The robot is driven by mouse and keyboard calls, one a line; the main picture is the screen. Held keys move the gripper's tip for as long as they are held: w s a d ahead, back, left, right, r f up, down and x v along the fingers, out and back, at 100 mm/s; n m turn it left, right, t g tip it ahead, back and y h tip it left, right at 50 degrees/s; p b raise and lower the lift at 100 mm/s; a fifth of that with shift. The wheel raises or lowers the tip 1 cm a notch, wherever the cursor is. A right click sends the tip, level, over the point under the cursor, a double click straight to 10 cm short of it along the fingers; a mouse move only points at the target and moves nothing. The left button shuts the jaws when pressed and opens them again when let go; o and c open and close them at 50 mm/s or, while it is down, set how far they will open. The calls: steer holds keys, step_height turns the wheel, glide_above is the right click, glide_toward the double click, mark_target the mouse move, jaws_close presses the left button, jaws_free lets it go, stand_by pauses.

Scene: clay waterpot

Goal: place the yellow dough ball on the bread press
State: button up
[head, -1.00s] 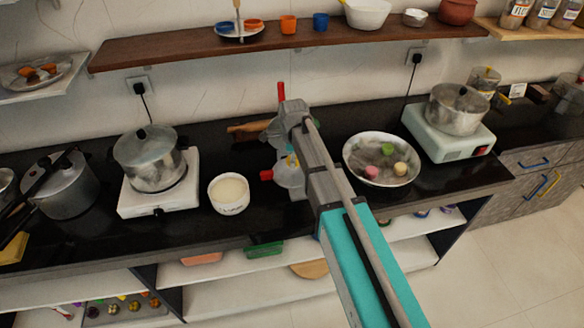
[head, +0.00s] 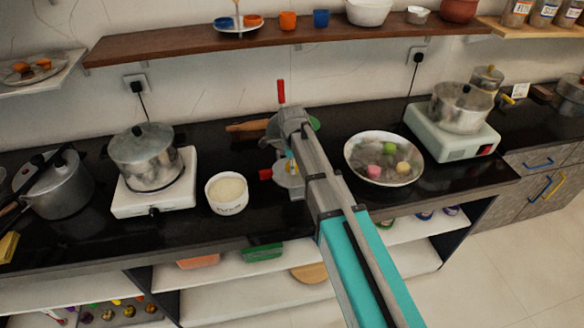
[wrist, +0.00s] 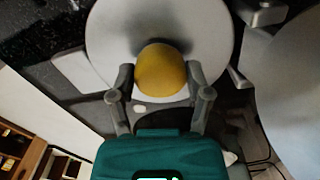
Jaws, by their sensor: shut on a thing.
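The yellow dough ball (wrist: 161,70) sits between the two fingers of my gripper (wrist: 162,88), which is shut on it. In the wrist view, the pale round plate of the bread press (wrist: 108,38) lies behind the ball. I cannot tell whether the ball touches the plate. In the head view, the metal bread press (head: 286,181), with red-ended handles, stands on the black counter, partly hidden by my arm. My gripper's fingers and the ball cannot be made out clearly in the head view.
A bowl (head: 358,168) with pink, green and cream balls is right of the press. A white cup (head: 226,202) is to its left, beside a pot (head: 147,165) on a white stove. A rolling pin (head: 247,126) lies behind. A wooden shelf (head: 180,42) hangs above.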

steer(key=shift+f, duration=0.2)
steer(key=o, duration=1)
steer(key=shift+r, duration=0.1)
steer(key=shift+r, duration=0.1)
step_height(320, 180, up, 12)
steer(key=p, duration=1.2)
stand_by(0.7)
steer(key=s+d+n, duration=0.5)
steer(key=s+d, duration=0.1)
steer(key=d, duration=0.2)
steer(key=s+d+n, duration=0.5)
steer(key=d+n, duration=0.1)
steer(key=d, duration=0.2)
steer(key=s+d+n, duration=0.5)
steer(key=s+d, duration=0.1)
steer(key=d, duration=0.2)
steer(key=shift+s+d+n, duration=0.15)
steer(key=shift+s+n, duration=0.15)
